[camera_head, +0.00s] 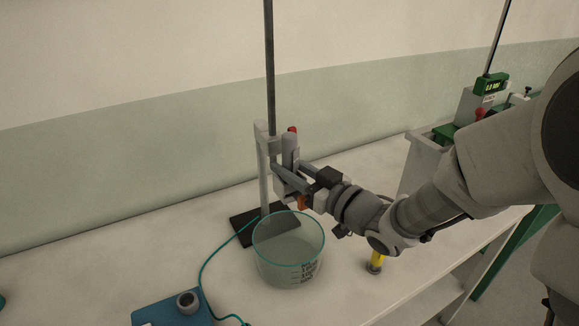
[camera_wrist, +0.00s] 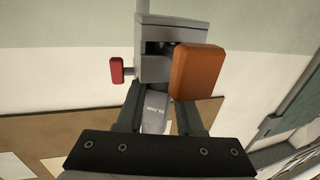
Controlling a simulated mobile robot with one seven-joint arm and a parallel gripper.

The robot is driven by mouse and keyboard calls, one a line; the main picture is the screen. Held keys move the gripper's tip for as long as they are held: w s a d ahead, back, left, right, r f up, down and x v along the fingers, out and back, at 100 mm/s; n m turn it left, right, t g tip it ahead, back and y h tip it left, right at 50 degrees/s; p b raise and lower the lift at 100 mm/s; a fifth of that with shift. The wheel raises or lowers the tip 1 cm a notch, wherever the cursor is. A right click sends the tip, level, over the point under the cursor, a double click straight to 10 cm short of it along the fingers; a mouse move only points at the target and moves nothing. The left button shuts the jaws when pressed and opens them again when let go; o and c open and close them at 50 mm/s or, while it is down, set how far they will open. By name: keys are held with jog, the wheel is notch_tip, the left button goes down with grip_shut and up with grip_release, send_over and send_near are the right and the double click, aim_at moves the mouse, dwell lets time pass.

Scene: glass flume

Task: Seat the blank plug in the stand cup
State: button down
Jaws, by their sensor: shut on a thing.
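The blank plug is a grey cylinder (camera_head: 289,152) upright at my gripper's fingers, beside the stand's clamp. In the wrist view the grey plug (camera_wrist: 155,115) with small lettering shows between the fingers. My gripper (camera_head: 285,180) is shut on it; the fingertips also show in the wrist view (camera_wrist: 160,62), partly hidden by a grey clamp block (camera_wrist: 155,28) and an orange block (camera_wrist: 197,72). A cup on a blue unit (camera_head: 187,302) stands at the lower left, apart from my gripper; I cannot tell whether it is the stand cup.
A glass beaker (camera_head: 288,262) stands just below and in front of my gripper. The stand's rod (camera_head: 269,70) rises behind it from a black base (camera_head: 245,228). A teal cable (camera_head: 203,268) runs along the bench. A yellow item (camera_head: 376,260) stands right of the beaker.

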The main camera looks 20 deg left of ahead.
jog(key=shift+c, duration=2.3)
grip_release()
jog(key=b+v, duration=0.6)
jog(key=v, duration=1.1)
jog(key=shift+d+b, duration=0.25)
jog(key=shift+b, duration=0.05)
